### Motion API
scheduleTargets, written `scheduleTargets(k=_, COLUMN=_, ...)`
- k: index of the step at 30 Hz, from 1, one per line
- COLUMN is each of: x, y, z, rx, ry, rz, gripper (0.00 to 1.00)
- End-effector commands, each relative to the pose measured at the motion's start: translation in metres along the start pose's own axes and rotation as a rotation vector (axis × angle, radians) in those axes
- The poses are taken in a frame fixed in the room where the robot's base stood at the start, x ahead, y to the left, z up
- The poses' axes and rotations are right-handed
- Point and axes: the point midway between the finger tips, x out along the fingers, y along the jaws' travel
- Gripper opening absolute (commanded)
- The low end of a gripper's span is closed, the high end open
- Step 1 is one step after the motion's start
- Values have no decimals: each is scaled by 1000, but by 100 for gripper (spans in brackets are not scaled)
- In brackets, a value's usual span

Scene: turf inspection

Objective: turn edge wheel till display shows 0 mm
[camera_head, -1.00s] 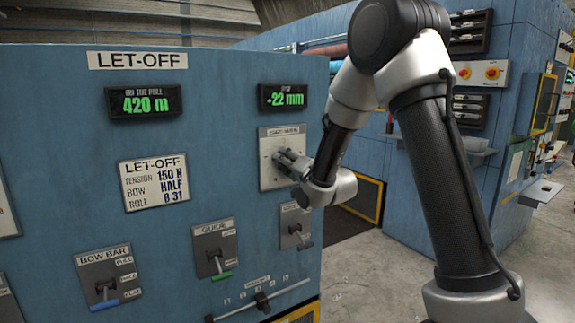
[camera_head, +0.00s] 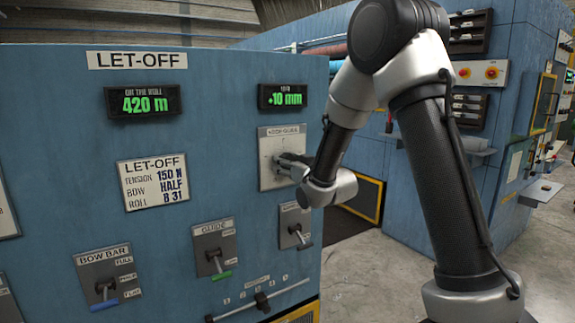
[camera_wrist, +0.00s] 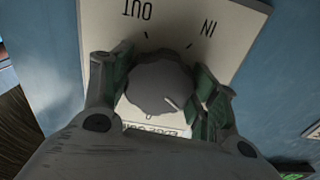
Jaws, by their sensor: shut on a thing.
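The edge wheel is a round grey knob (camera_wrist: 160,88) with a pale pointer line, on a light plate (camera_head: 269,148) marked OUT and IN in the wrist view. My gripper (camera_wrist: 157,92) has its fingers on both sides of the wheel and is shut on it. In the head view my gripper (camera_head: 287,163) reaches the plate from the right and hides most of the wheel. The display (camera_head: 283,97) above the plate reads +10 mm in green.
The blue panel also carries a 420 m display (camera_head: 143,102), a LET-OFF card (camera_head: 153,180), a bow bar lever (camera_head: 104,290), a guide lever (camera_head: 215,260), another lever (camera_head: 298,232) just below my gripper and a slider (camera_head: 262,300) at the bottom.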

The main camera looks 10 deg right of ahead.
Motion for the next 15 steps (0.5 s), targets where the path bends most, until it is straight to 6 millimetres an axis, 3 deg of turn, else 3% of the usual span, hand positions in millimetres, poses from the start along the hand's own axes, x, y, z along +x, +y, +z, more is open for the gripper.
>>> scheduleTargets(k=15, x=0, y=1, z=1, rx=-485, ry=-2, rz=0, gripper=35)
